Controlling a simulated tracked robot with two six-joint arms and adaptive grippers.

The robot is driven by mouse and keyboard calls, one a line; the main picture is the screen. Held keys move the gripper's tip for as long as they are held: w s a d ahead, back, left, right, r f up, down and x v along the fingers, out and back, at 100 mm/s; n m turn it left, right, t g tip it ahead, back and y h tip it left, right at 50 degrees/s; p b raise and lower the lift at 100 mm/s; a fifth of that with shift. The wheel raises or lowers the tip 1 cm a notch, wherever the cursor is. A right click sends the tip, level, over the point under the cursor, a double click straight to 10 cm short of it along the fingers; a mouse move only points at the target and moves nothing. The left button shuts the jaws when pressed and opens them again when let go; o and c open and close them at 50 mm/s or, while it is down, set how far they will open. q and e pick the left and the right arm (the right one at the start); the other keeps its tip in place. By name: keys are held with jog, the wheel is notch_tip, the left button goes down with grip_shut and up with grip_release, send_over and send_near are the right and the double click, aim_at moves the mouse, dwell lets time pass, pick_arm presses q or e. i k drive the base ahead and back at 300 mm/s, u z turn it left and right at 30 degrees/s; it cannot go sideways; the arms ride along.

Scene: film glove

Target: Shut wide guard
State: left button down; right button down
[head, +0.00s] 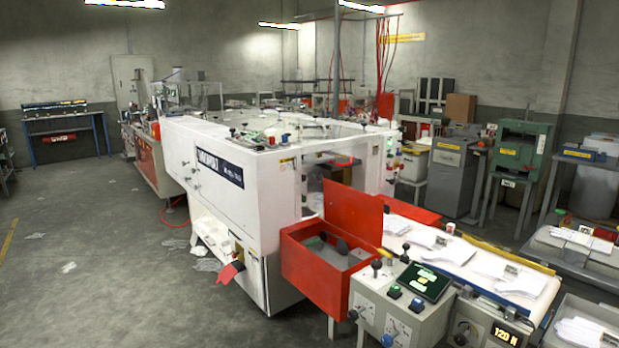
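A large white machine (225,195) with a dark label plate stands in the middle of the head view. At its near right end is a red open-topped box (318,278) with a grey inside and dark round parts in it. A red panel (353,222) stands upright behind this box, and an opening in the white machine shows beside it. I cannot tell for sure which part is the wide guard; the red panel looks like a raised cover. Neither of my grippers is in view.
A control box (395,305) with knobs and a dark screen stands close at the front. A belt table (475,262) with paper stacks runs along the right. A grey cabinet (455,177) and a green press (520,150) stand behind. The floor (95,255) at left is mostly clear, with scattered paper scraps.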

aim_at(366, 223)
jog(key=u, duration=0.5)
jog(key=i, duration=2.6)
jog(key=z, duration=0.65)
